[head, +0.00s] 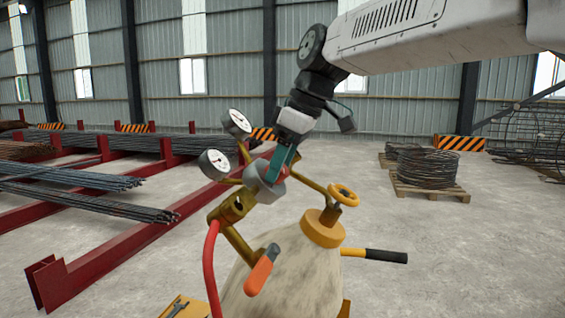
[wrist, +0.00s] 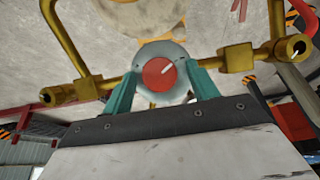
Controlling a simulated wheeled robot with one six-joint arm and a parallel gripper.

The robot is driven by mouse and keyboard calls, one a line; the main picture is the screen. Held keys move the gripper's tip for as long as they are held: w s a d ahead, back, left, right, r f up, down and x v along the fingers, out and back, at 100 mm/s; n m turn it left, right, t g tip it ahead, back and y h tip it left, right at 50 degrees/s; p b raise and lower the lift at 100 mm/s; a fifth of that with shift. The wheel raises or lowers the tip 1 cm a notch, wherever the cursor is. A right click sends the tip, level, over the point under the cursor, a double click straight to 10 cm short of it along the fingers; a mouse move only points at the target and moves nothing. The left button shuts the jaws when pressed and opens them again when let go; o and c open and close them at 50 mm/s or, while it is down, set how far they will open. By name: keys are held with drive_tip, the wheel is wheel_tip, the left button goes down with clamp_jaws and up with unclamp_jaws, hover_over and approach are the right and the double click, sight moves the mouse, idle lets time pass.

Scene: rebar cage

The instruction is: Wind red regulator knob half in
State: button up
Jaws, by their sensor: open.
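The red regulator knob (wrist: 158,74) shows in the wrist view as a red disc with a white pointer line, set in a grey round collar (wrist: 176,49). The pointer tilts toward the upper right. My gripper (wrist: 160,84) has its teal fingers on both sides of the knob, apart from each other. I cannot tell whether they touch it. In the head view my gripper (head: 280,164) reaches down to the grey regulator body (head: 264,188) on the brass fitting, and its fingers hide most of the knob.
Two pressure gauges (head: 215,164) stand left of the gripper. A yellow valve wheel (head: 344,195) is at its right, above the pale cylinder (head: 285,275). A red hose (head: 209,270) and an orange-handled lever (head: 262,272) hang in front. Wire coils (head: 430,172) lie farther back.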

drive_tip(key=c, duration=1)
